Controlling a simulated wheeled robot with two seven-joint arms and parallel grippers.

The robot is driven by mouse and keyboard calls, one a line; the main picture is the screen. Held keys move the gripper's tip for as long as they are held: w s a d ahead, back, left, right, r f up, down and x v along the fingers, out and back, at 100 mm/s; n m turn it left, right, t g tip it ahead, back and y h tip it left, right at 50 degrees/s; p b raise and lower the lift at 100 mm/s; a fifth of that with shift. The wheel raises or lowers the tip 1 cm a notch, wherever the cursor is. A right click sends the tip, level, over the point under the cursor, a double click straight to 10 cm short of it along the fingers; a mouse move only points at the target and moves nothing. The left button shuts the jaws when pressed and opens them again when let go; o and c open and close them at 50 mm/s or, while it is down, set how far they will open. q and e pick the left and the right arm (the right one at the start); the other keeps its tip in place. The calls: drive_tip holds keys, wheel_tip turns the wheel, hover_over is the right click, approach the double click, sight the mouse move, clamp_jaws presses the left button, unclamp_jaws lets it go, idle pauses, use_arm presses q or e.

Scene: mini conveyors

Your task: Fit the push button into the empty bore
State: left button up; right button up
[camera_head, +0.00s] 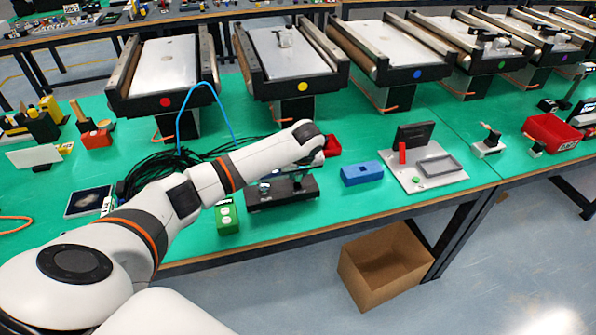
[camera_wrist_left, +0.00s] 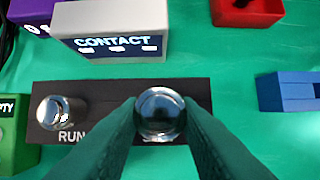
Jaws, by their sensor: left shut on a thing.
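A dark bar-shaped panel (camera_head: 265,203) lies near the front edge of the green table. In the left wrist view the same panel (camera_wrist_left: 100,92) shows a shiny metal button (camera_wrist_left: 60,112) at its left, by the label RUN. My left gripper (camera_wrist_left: 160,125) is shut on a second metal push button (camera_wrist_left: 160,108), seen end-on over the panel's right part. The empty bore is not visible; the held button and fingers cover that area. I cannot tell whether the button touches the panel. In the head view my left gripper (camera_head: 296,178) is small above the panel. My right gripper is not in view.
A green box (camera_head: 228,217) stands left of the panel, a blue block (camera_head: 361,174) to the right. A pale CONTACT block (camera_wrist_left: 112,28) and purple block (camera_wrist_left: 30,12) are close behind the panel. Bare table lies between panel and blue block.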

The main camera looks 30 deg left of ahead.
use_arm(q)
drive_tip(key=shift+f+p, duration=0.2)
drive_tip(key=shift+p, duration=0.6)
idle(0.7)
drive_tip(key=shift+f+b, duration=0.4)
drive_tip(key=shift+f, duration=0.65)
idle(0.6)
drive_tip(key=o, duration=1)
drive_tip(key=shift+o, duration=0.7)
drive_tip(key=o, duration=0.5)
drive_tip(key=shift+c, duration=0.2)
